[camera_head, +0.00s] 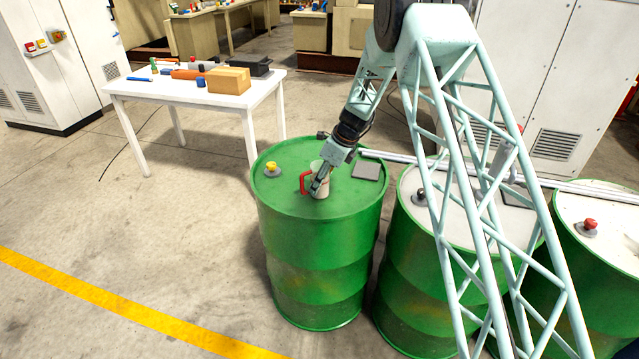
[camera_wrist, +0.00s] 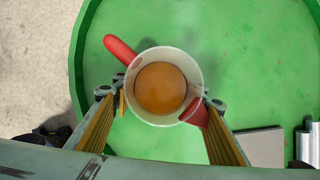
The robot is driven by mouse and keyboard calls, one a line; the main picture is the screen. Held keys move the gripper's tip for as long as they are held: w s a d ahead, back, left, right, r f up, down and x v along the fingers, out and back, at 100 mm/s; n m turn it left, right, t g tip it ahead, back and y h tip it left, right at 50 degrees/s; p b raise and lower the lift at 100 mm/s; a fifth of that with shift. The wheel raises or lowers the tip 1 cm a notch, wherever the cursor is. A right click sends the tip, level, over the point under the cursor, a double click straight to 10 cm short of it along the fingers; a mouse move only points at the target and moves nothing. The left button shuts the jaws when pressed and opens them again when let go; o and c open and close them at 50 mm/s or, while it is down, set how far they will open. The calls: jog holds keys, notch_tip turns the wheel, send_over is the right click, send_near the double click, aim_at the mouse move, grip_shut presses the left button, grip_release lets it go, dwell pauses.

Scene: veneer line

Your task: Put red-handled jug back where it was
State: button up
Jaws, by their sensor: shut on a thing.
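The pale jug (camera_head: 321,192) with its red handle (camera_head: 305,182) is upright over the left green drum's top (camera_head: 290,206). My gripper (camera_head: 320,180) is shut on the jug from above, and its fingers hide part of the body. In the wrist view, the jug (camera_wrist: 160,54) sits between the two fingers, with orange-brown contents inside. Its red handle (camera_wrist: 120,50) points to the upper left, and a red patch (camera_wrist: 195,113) shows at its lower right side. I cannot tell whether the jug's base touches the drum.
A yellow-topped knob (camera_head: 272,169) and a grey plate (camera_head: 366,170) are on the same drum. Two more green drums stand to the right, with pale rails (camera_head: 400,158) across them. A white table (camera_head: 190,95) with blocks and tools stands behind left.

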jog(key=shift+f, duration=0.1)
jog(key=o, duration=1.1)
jog(key=shift+p+v, duration=0.3)
jog(key=shift+v, duration=5.85)
jog(key=shift+a, duration=0.1)
